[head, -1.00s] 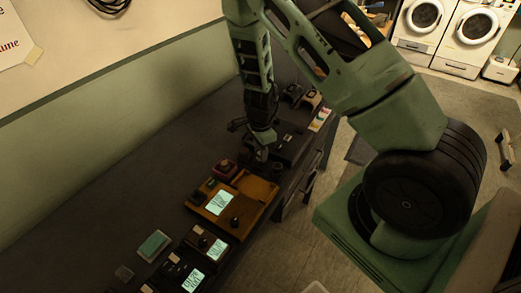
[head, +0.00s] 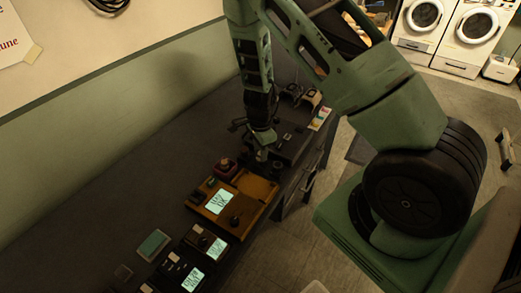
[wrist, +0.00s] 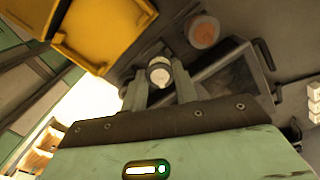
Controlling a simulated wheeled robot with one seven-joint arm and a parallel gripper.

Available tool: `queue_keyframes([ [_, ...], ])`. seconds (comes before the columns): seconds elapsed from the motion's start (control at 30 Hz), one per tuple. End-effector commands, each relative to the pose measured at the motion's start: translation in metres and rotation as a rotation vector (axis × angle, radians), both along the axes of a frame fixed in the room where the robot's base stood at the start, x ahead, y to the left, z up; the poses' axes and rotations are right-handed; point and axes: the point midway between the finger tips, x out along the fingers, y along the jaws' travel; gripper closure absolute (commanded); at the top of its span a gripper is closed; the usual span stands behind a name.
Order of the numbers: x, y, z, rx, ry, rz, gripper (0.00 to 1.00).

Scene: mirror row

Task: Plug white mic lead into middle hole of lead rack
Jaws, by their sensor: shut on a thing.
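My gripper (head: 262,154) points down over the dark bench, just behind the orange case. In the wrist view my gripper (wrist: 160,84) is shut on a pale round-ended piece, which I take to be the white mic lead (wrist: 159,72). A finger lies on each side of it, and the rest of the lead is hidden. A dark box-like thing (wrist: 238,75) lies beyond the fingers on the right; I cannot tell if it is the lead rack. No rack hole shows clearly, and I cannot tell whether the lead's tip touches anything.
An orange case with a lit screen (head: 240,203) stands close in front of my gripper, with a small red-topped thing (head: 225,166) beside it. More dark devices (head: 205,243) stand nearer. The bench's left part (head: 120,185) is clear.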

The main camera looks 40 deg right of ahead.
Motion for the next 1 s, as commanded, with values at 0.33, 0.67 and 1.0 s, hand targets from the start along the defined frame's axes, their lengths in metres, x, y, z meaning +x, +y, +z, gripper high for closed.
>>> queue_keyframes([
  [0.33,0.000,0.000,-0.006,0.000,0.000,0.000,0.96],
  [0.67,0.000,0.000,-0.011,0.000,0.000,0.000,0.96],
  [1.0,0.000,0.000,-0.015,0.000,0.000,0.000,0.96],
])
